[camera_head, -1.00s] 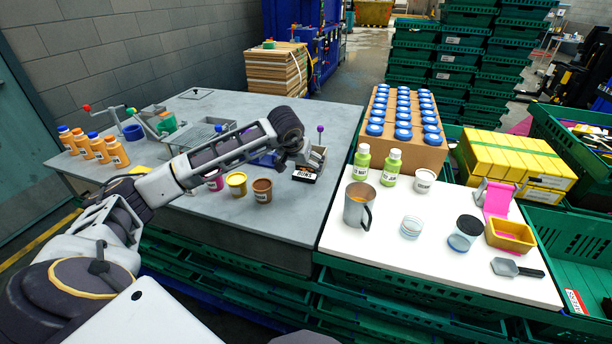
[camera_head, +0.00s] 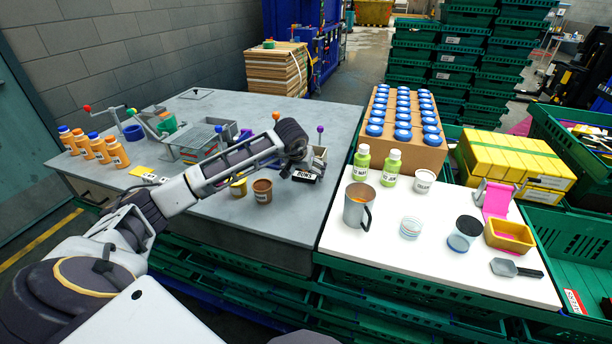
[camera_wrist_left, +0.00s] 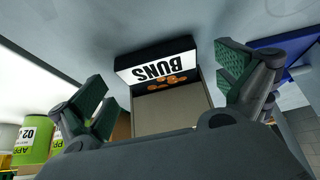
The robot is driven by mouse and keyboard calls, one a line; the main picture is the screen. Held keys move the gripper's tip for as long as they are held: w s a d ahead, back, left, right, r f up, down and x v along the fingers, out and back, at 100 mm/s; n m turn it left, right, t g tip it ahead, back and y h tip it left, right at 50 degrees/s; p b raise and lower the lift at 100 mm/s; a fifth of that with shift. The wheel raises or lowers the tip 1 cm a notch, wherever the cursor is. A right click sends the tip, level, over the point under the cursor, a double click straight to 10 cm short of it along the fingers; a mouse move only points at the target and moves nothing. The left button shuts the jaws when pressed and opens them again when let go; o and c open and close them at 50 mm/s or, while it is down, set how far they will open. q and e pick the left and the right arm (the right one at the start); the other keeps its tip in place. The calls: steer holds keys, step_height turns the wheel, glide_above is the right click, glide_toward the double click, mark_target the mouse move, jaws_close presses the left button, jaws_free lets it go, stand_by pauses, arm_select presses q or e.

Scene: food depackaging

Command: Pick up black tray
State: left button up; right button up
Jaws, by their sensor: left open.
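A small black tray with a white "BUNS" label (camera_head: 305,176) is on the grey table near its right edge. In the left wrist view its black edge (camera_wrist_left: 150,54) and upside-down label lie ahead, between the fingers. Small brown round shapes show beside the label. My left gripper (camera_head: 296,160) is right at the tray and partly hides it in the head view. In the left wrist view the gripper (camera_wrist_left: 165,85) is open, with one green-padded finger on each side of the tray. I cannot tell whether either finger touches it. My right gripper is not in view.
A yellow cup (camera_head: 239,189) and a brown cup (camera_head: 263,192) stand left of the tray. A purple-knobbed lever (camera_head: 320,130) rises behind it. On the white board to the right stand a steel jug (camera_head: 356,207) and green bottles (camera_head: 362,163). A gap separates the table and board.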

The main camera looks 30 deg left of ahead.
arm_select(q)
steer(key=shift+w+f, duration=0.15)
steer(key=shift+f, duration=0.15)
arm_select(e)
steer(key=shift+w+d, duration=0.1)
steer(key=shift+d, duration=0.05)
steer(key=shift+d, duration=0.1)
arm_select(q)
steer(key=c, duration=0.9)
steer(key=shift+c, duration=1)
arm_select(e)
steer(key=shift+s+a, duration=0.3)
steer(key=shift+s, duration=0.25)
arm_select(q)
steer(key=shift+r, duration=0.15)
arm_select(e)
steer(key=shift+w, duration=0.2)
